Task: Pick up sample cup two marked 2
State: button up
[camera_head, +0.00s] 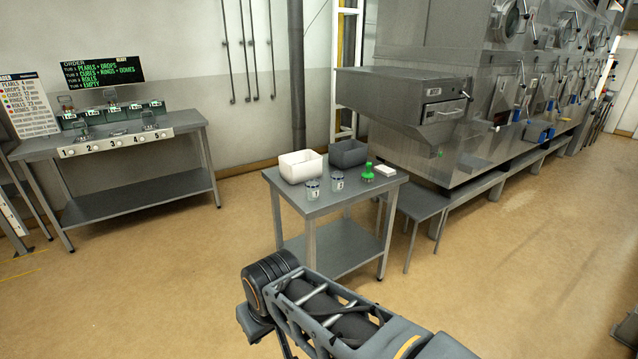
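Two small clear sample cups with pale labels stand upright on the small grey table (322,207). The left cup (312,190) is nearer its front left edge, and the right cup (337,182) is just beside it. The marks on the labels are too small to read surely, so I cannot tell which is marked 2. My arm reaches in from the bottom of the picture, in front of the table and apart from it. My gripper does not show, so its fingers cannot be seen.
A white bin (300,167) and a dark grey bin (348,153) stand behind the cups. A green-topped object (368,173) and a white block (385,170) are to the right. Steel machinery (450,110) stands behind right. The floor (150,280) at left is clear.

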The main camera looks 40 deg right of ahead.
aim_at(337, 177)
jog(key=i, duration=2.15)
jog(key=z, duration=2.15)
jog(key=i, duration=0.5)
jog(key=z, duration=0.05)
